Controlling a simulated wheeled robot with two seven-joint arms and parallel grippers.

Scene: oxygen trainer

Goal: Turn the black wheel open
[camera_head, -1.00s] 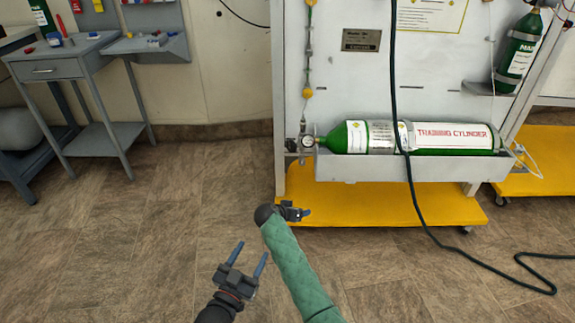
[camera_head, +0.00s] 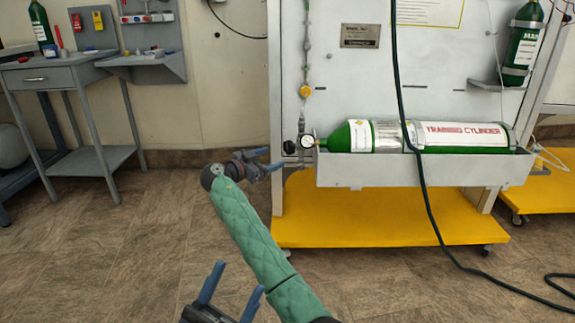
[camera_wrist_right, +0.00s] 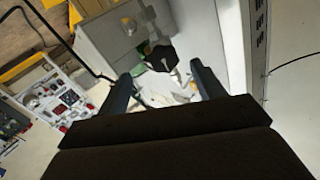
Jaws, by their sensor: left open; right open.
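The green training cylinder (camera_head: 375,136) lies in the grey tray of the white trainer panel. A round gauge (camera_head: 307,141) is at its left end. A small dark round part, which looks like the black wheel (camera_head: 289,147), sits just left of the gauge. My right gripper (camera_head: 274,158) is open, just left of and slightly below this wheel. In the right wrist view a black knob-like shape (camera_wrist_right: 161,57) shows beyond and between the two open fingers (camera_wrist_right: 160,76); contact cannot be told. My left gripper (camera_head: 240,279) is open and empty, low over the floor.
A yellow base plate (camera_head: 390,218) on casters juts out under the panel. A black hose (camera_head: 405,115) hangs in front of the cylinder and runs onto the floor. A grey work table (camera_head: 55,75) stands at the left. The floor between is clear.

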